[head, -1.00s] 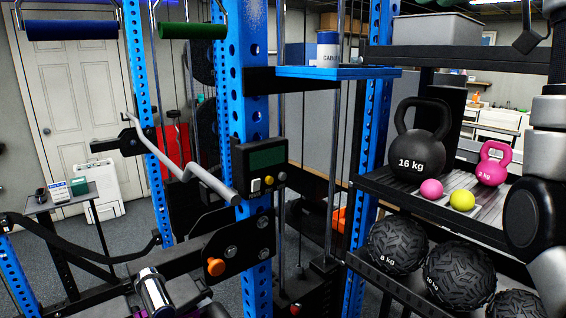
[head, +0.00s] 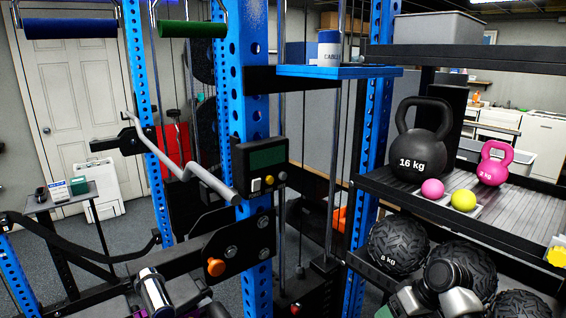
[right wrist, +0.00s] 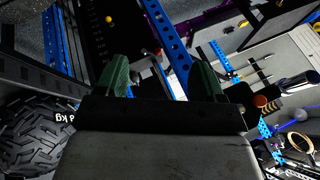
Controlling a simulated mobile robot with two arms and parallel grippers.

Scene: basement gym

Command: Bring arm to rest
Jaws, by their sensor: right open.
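My right arm is low at the right of the head view, in front of the medicine balls on the lower shelf. Part of its gripper shows at the bottom edge of the head view (head: 405,302). In the right wrist view the right gripper (right wrist: 161,76) has its two green fingers spread apart with nothing held between them. An 8 kg medicine ball (right wrist: 35,135) is close on the left of that view; it also shows in the head view (head: 393,240). My left gripper is not in view.
A shelf rack holds a black 16 kg kettlebell (head: 420,145), a pink kettlebell (head: 493,165), a pink ball (head: 432,189) and a yellow ball (head: 463,200). A blue upright (head: 252,120) with a small blue shelf (head: 335,72) stands left of it. Grey floor shows at the left.

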